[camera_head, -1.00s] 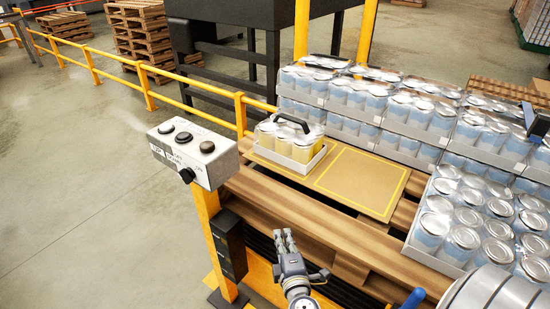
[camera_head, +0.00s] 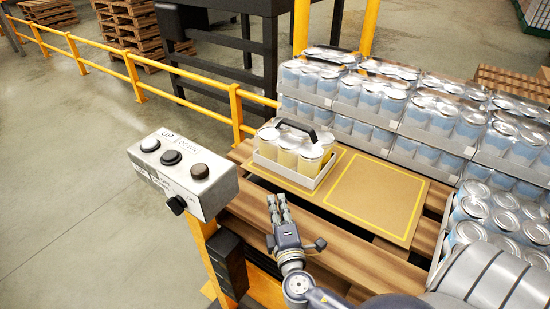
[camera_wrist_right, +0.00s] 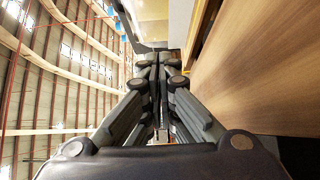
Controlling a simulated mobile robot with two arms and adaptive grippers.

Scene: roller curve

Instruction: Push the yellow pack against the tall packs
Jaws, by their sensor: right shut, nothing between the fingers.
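The yellow pack (camera_head: 290,157) is a tray of yellow cans with silver lids and a black carry handle. It stands upright on the left part of a brown cardboard sheet (camera_head: 372,198). The tall packs (camera_head: 365,103) of blue-white cans stand stacked behind it; whether they touch it I cannot tell. My right gripper (camera_head: 277,201) is shut and empty, in front of the yellow pack and apart from it, over the pallet's near left edge. In the right wrist view its fingers (camera_wrist_right: 158,65) are together. My left gripper is not in view.
A grey control box (camera_head: 183,170) with several buttons stands on a yellow post left of my right gripper. Low can packs (camera_head: 500,215) fill the right side of the wooden pallet (camera_head: 345,240). A yellow rail (camera_head: 130,70) runs behind. The sheet's right square is bare.

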